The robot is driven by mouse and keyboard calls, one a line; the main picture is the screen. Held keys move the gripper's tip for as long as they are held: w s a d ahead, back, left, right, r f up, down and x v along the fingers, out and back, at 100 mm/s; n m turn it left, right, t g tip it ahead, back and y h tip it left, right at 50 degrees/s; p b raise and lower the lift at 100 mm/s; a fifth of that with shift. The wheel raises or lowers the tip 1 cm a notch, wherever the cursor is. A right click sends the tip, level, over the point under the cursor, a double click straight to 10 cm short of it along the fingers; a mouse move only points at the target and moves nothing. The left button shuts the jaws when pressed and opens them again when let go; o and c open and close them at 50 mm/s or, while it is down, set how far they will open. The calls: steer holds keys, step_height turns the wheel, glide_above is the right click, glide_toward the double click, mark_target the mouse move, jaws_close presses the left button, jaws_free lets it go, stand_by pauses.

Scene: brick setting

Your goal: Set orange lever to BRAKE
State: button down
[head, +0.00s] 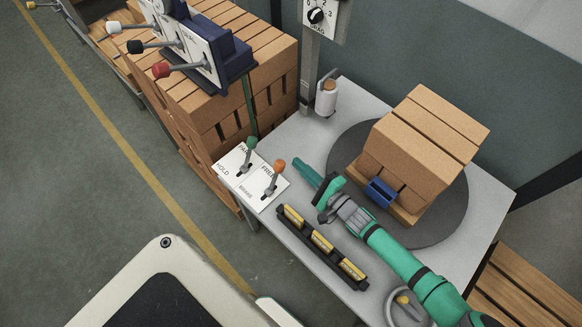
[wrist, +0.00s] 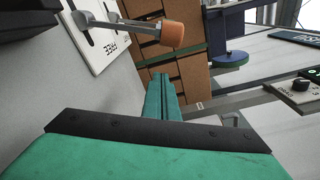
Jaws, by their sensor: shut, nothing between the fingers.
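The orange lever (head: 279,166) stands on a white plate (head: 262,197) at the table's left corner. Its knob leans up and right, beside the word FREE; the word BRAKE is lower left on the plate. In the wrist view the orange knob (wrist: 172,34) and its metal stem show at the top, with FREE readable on the plate (wrist: 98,40). My gripper (head: 299,163) is shut and empty, just right of the orange knob and apart from it. Its green fingers (wrist: 160,80) lie together below the knob in the wrist view.
A green lever (head: 251,143) marked PARK and HOLD stands close by, left of the orange one. Stacked bricks (head: 420,145) sit on a dark turntable (head: 452,212) to the right. A white bottle (head: 326,100) stands behind.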

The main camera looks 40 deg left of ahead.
mark_target(276, 177)
steer(key=shift+w+a, duration=0.15)
steer(key=shift+a, duration=1.1)
steer(key=shift+s+d+r, duration=0.3)
steer(key=shift+s+r, duration=0.1)
steer(key=shift+s, duration=0.35)
steer(key=shift+s+d+r, duration=0.1)
steer(key=shift+s+r, duration=0.1)
steer(key=shift+s, duration=0.3)
steer(key=shift+s+d+r, duration=0.1)
steer(key=shift+s+r, duration=0.1)
steer(key=shift+s, duration=0.25)
steer(key=shift+a, duration=0.1)
